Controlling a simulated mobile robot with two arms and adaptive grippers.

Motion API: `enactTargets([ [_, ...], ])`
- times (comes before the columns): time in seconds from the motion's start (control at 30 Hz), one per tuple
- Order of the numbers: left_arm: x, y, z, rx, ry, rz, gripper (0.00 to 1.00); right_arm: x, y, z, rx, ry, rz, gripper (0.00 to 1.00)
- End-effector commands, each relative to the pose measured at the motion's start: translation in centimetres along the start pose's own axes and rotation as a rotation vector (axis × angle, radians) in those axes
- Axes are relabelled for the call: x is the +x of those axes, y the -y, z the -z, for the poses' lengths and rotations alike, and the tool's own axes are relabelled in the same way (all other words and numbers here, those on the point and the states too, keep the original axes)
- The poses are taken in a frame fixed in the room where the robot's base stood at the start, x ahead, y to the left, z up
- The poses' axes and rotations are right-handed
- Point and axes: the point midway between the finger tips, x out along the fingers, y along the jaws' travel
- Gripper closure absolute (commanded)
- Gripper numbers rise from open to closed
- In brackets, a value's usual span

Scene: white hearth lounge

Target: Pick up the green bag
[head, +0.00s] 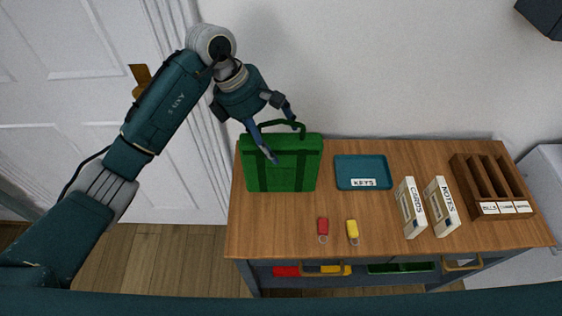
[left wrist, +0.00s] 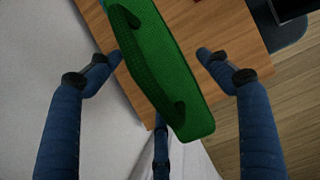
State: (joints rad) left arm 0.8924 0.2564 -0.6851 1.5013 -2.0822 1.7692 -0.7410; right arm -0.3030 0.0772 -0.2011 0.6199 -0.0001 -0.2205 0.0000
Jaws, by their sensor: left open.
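The green bag (head: 296,172) stands upright at the left end of the wooden table, close to the wall, with its handle loop (head: 282,126) raised on top. My left gripper (head: 281,140) is open above the bag, with one finger in front of it and the other behind near the handle. In the left wrist view the bag (left wrist: 168,65) and its handle lie between the two spread fingers of the gripper (left wrist: 160,54), with gaps on both sides. My right gripper is in neither view.
The wooden table (head: 285,230) holds a teal KEYS tray (head: 345,178), a red key tag (head: 323,226), a yellow key tag (head: 352,229), CARDS (head: 410,207) and NOTES (head: 441,206) boxes, and a brown sorter (head: 484,187). A white door (head: 80,120) is at left.

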Motion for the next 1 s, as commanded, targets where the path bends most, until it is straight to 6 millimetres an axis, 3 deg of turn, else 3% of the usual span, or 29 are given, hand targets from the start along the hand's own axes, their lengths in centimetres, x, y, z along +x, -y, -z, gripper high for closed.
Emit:
enactTargets([
  [0.13,1.8,0.2,-0.5,-0.003,0.003,0.009,0.22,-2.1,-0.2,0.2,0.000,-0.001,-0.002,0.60],
  [0.3,4.2,0.0,-0.3,-0.002,0.002,0.004,0.22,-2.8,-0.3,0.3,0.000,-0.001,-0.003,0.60],
  [0.6,4.8,-0.1,-0.2,0.001,0.001,0.001,0.24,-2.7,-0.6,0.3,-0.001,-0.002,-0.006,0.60],
  [0.93,4.8,-0.1,-0.2,0.000,0.001,0.001,0.90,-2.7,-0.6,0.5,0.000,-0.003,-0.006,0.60],
  [1.0,4.8,-0.1,-0.2,0.001,0.002,0.000,0.90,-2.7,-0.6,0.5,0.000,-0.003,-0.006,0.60],
])
